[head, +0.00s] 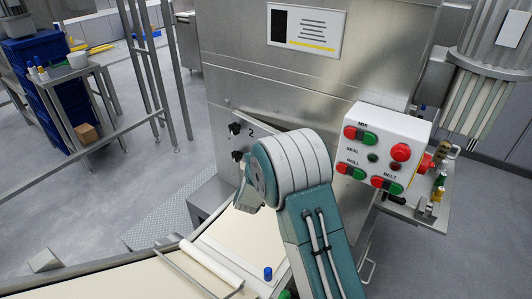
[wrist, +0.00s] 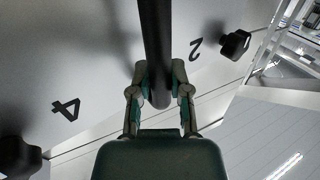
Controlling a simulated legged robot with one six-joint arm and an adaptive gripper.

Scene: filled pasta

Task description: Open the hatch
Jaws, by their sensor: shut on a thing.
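The hatch (head: 225,118) is a grey metal panel low on the front of the steel machine in the head view, marked "2" beside a black knob (head: 235,128). In the wrist view the panel (wrist: 95,40) fills the top left, with "2" and "4" and a black knob (wrist: 235,44) by the "2". My gripper (wrist: 158,72) is shut on a black bar handle (wrist: 156,30), one finger on each side. In the head view my arm hides the gripper, the handle and much of the panel. I cannot tell how far the hatch stands from its frame.
A control box (head: 388,150) with red and green buttons is right of my arm. A pale dough sheet (head: 245,232) lies on the belt below, near a blue-capped peg (head: 268,273). A metal side table (head: 75,72) stands far left; the grey floor between is mostly clear.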

